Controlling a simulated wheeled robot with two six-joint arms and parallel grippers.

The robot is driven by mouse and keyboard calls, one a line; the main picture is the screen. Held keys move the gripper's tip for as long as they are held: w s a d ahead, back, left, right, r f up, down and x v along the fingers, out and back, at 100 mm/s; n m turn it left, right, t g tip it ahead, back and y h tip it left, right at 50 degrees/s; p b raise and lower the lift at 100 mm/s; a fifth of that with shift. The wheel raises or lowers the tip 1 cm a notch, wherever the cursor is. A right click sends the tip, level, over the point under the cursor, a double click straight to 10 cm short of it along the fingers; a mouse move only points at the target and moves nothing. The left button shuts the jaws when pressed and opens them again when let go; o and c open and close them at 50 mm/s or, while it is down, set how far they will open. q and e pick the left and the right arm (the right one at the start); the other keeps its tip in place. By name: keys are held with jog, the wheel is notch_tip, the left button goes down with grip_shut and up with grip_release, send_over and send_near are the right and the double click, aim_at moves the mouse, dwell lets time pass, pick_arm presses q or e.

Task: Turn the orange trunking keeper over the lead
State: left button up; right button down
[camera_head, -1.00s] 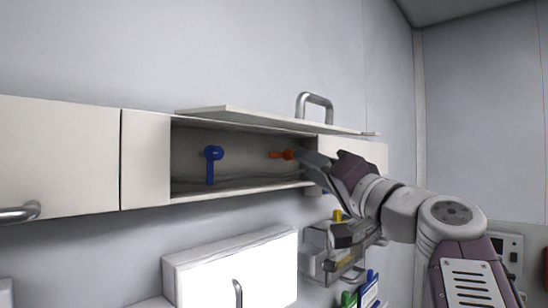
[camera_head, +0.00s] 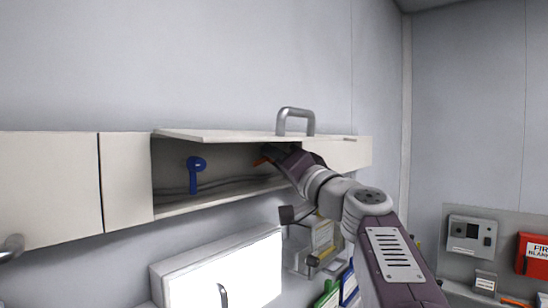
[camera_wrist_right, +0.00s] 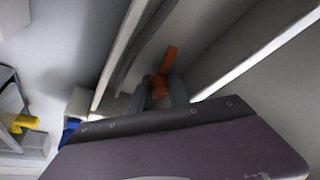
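The orange trunking keeper (camera_head: 260,161) is inside the open wall trunking (camera_head: 165,212), mostly hidden behind my right gripper (camera_head: 268,154) in the head view. In the right wrist view the keeper (camera_wrist_right: 169,60) shows its arm sticking out past the fingertips, and its base lies between the two fingers of my right gripper (camera_wrist_right: 160,92). I cannot tell whether the fingers press on it. A grey lead (camera_head: 228,184) runs along the trunking's lower part. A blue keeper (camera_head: 194,175) hangs straight down, left of the orange one. My left gripper is not in view.
The raised lid (camera_head: 220,135) with a metal handle (camera_head: 295,112) overhangs the opening, close above my right gripper. A white cabinet (camera_head: 240,272) and a wall rack (camera_head: 320,235) are below. Free wall lies above the lid.

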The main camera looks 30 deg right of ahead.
jog(key=shift+f, duration=0.1)
